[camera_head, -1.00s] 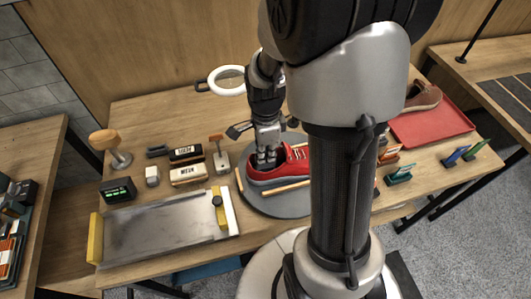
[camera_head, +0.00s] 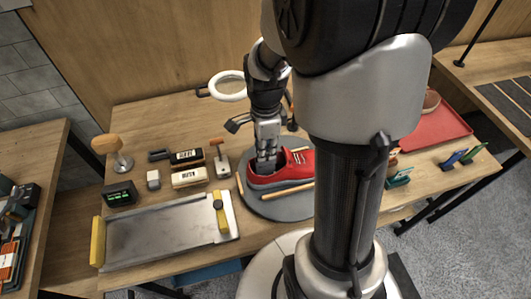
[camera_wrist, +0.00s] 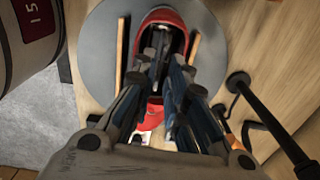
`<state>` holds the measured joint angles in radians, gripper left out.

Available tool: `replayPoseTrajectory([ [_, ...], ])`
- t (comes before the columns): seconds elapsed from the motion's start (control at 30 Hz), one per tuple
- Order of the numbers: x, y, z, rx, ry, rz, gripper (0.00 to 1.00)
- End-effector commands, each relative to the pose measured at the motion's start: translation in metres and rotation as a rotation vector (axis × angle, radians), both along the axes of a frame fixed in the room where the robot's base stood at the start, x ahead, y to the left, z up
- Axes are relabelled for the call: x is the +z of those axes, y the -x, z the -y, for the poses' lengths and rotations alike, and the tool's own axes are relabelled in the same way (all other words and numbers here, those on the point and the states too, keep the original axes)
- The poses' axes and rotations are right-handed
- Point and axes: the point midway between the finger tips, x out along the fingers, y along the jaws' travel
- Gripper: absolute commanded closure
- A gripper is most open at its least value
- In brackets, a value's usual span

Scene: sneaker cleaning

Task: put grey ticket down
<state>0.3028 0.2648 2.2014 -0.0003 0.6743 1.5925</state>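A red sneaker (camera_head: 294,168) lies on a round grey turntable (camera_head: 283,211) in the head view. My gripper (camera_head: 265,166) points down at the left end of the sneaker. In the wrist view my gripper (camera_wrist: 161,55) reaches to the opening of the red sneaker (camera_wrist: 165,15). Something dark shows between and beyond the fingertips, but I cannot tell what it is. I cannot make out a grey ticket in either view. Whether the fingers are closed on something is not clear.
A metal tray (camera_head: 160,232) with yellow ends lies at the front left. Boxes (camera_head: 189,177), a wooden-knobbed tool (camera_head: 110,148) and a small display (camera_head: 119,193) stand behind it. A red tray (camera_head: 440,125) is at the right. A thin stick (camera_head: 287,191) lies on the turntable beside the sneaker.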

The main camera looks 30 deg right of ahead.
Motion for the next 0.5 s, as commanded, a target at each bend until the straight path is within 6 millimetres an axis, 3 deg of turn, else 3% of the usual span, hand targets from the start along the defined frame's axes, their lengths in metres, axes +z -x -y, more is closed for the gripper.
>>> replayPoseTrajectory([
  [0.03,0.017,-0.001,0.0,0.0,0.002,0.005,0.87],
  [0.2,0.052,-0.001,0.0,0.0,0.001,0.004,0.87],
  [0.5,0.083,0.001,-0.003,0.032,0.003,0.009,0.87],
])
